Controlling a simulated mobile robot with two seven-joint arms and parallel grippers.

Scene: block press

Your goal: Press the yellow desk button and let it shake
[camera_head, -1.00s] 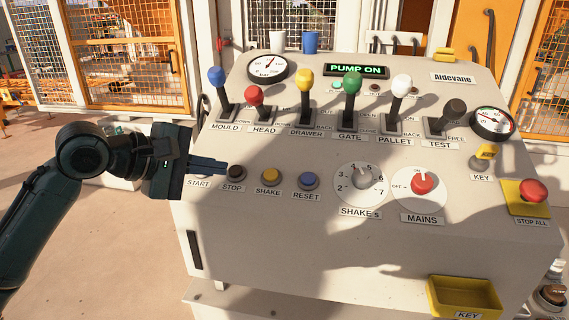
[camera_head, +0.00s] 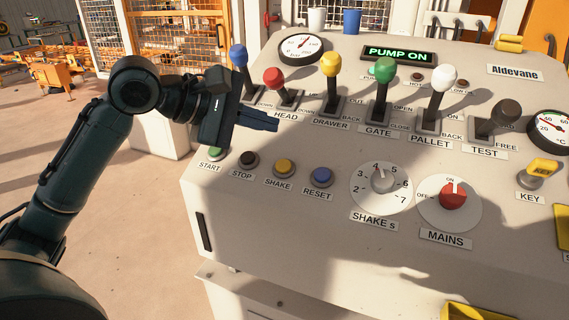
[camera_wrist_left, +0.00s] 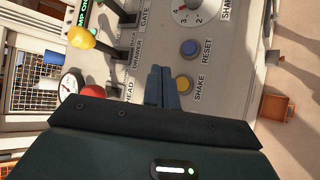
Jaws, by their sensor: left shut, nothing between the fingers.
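The yellow SHAKE button (camera_head: 284,167) sits on the sloped desk between the black STOP button (camera_head: 249,159) and the blue RESET button (camera_head: 321,177). My left gripper (camera_head: 277,124) is shut and empty. In the head view its fingertips are behind and above the yellow button, apart from it. In the left wrist view the shut fingers (camera_wrist_left: 160,72) show beside the yellow button (camera_wrist_left: 184,83), with the blue button (camera_wrist_left: 190,47) farther up. My right gripper is not in view.
Several levers stand behind the buttons, with the red HEAD lever (camera_head: 273,77) and yellow DRAWER lever (camera_head: 331,66) near my left gripper. The SHAKE s dial (camera_head: 382,182) and red MAINS switch (camera_head: 453,196) lie to the right. The display (camera_head: 398,55) reads PUMP ON.

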